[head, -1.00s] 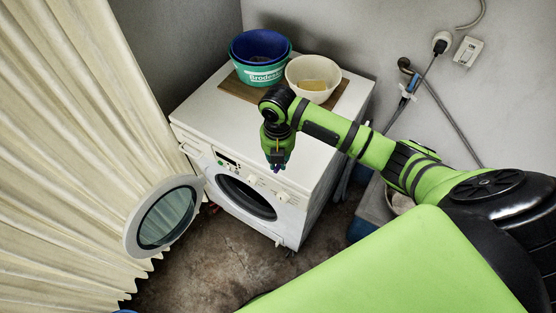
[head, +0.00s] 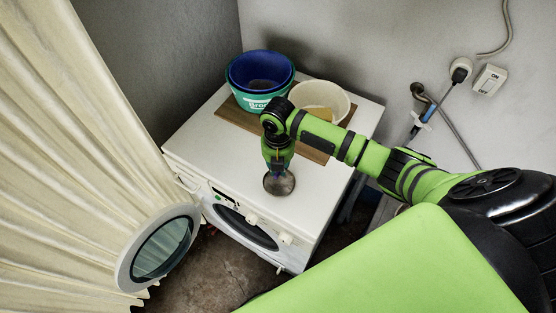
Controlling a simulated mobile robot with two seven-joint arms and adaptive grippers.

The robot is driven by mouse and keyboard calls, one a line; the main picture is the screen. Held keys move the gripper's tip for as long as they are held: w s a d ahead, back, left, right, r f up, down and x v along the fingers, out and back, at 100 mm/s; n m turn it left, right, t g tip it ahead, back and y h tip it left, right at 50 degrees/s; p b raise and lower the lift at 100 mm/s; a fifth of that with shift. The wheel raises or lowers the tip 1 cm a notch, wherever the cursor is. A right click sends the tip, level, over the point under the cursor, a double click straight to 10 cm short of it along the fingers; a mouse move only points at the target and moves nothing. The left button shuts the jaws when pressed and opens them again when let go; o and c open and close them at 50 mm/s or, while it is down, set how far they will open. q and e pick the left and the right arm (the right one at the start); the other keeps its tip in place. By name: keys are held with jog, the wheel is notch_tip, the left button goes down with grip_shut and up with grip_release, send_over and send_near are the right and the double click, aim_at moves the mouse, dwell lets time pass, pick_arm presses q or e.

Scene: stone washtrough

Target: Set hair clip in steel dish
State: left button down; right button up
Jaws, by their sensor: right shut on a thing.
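My right gripper (head: 278,172) points down over the top of the washing machine, near its front edge. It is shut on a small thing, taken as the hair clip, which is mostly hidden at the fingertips. The steel dish (head: 280,187), round and grey, is on the machine top directly below the fingers. The gripper covers the dish's far part. I cannot tell whether the clip touches the dish. My left gripper is not in view.
The white washing machine (head: 205,140) has its round door (head: 161,248) swung open at the left. A brown board (head: 236,112) at the back bears a blue basin (head: 240,74) in a green one (head: 262,103) and a cream bowl (head: 338,99). A pale curtain (head: 85,170) hangs left.

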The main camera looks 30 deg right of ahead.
aim_at(278, 182)
notch_tip(278, 182, down, 5)
jog(key=shift+r+b, duration=0.15)
jog(key=shift+b, duration=0.6)
jog(key=shift+w+f+b, duration=0.1)
jog(key=shift+f+b, duration=0.6)
jog(key=shift+b, duration=0.1)
jog(key=o, duration=0.8)
jog(key=shift+c, duration=0.2)
jog(key=shift+r, duration=0.1)
notch_tip(278, 182, up, 3)
jog(key=p, duration=0.3)
jog(key=shift+r, duration=2)
